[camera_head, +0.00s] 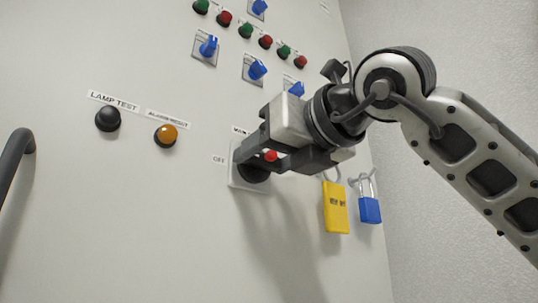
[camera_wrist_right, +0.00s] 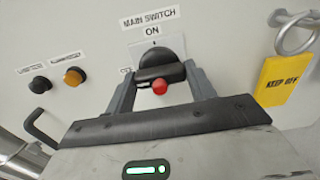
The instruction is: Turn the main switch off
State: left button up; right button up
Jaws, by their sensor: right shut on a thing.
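The main switch is a black rotary knob with a red tip on a pale plate; in the wrist view the knob (camera_wrist_right: 158,68) sits below the labels MAIN SWITCH and ON. In the head view its black base (camera_head: 252,175) shows below my right gripper (camera_head: 258,157), with the OFF label (camera_head: 218,160) to its left. My right gripper's fingers lie on either side of the knob's handle and are shut on it. The fingers partly hide the knob in the head view, and I cannot tell exactly which mark it points at. My left gripper is not in view.
A yellow padlock tag (camera_head: 336,207) and a blue padlock (camera_head: 369,209) hang right of the switch. A black lamp-test button (camera_head: 108,119) and an orange button (camera_head: 165,135) are to the left. Blue selector knobs (camera_head: 256,70) sit above. A dark handle (camera_head: 14,160) stands far left.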

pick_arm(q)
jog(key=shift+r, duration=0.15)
pick_arm(e)
jog(key=o, duration=1)
jog(key=shift+s, duration=0.1)
jog(key=shift+s+d, duration=0.25)
pick_arm(q)
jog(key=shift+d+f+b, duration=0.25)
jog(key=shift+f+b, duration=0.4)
jog(key=shift+b, duration=1.25)
pick_arm(e)
jog(key=shift+v, duration=7.55)
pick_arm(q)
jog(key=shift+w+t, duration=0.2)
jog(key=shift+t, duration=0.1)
